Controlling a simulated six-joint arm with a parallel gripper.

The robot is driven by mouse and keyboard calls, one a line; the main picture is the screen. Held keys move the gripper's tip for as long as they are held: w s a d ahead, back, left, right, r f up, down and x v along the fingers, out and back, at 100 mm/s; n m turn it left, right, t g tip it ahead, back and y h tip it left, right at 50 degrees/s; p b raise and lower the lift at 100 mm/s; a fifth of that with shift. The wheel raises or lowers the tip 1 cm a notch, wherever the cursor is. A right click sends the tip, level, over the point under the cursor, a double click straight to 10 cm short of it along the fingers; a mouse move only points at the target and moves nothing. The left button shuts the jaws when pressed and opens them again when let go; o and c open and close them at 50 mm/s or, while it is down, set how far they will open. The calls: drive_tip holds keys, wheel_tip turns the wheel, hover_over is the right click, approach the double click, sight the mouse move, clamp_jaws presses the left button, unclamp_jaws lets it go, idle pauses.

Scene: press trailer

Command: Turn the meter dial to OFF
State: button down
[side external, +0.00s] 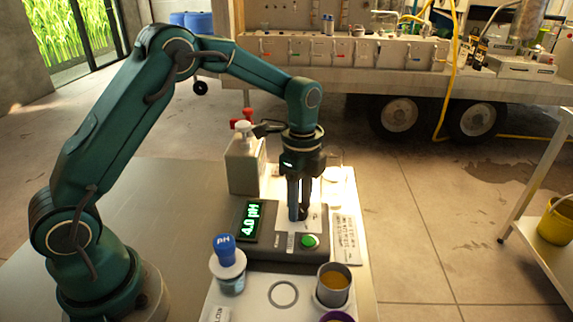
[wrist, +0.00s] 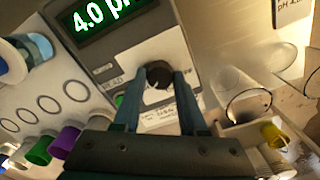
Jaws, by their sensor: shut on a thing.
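The meter (side external: 262,246) is a grey box on the bench. Its green display (side external: 253,221) reads 4.0 pH; the display (wrist: 98,18) also shows at the top of the wrist view. The black meter dial (wrist: 158,73) has a pale pointer mark. In the side view the dial is mostly hidden by the fingers. My gripper (side external: 299,214) points straight down over the meter and is shut on the dial, one finger on each side in the wrist view (wrist: 158,80).
A blue-capped pH probe (side external: 226,250) stands in front of the meter, and a cup of amber liquid (side external: 333,285) stands at right front. A pale jug with a red top (side external: 244,160) is behind. A printed card (side external: 345,238) lies at right. The bench's left side is clear.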

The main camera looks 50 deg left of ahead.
drive_tip(key=shift+n, duration=0.3)
drive_tip(key=n, duration=1.1)
drive_tip(key=shift+n, duration=0.3)
drive_tip(key=n, duration=0.6)
drive_tip(key=shift+r, duration=0.1)
drive_tip(key=n, duration=0.5)
drive_tip(key=shift+n, duration=0.5)
drive_tip(key=shift+c, duration=2.2)
unclamp_jaws()
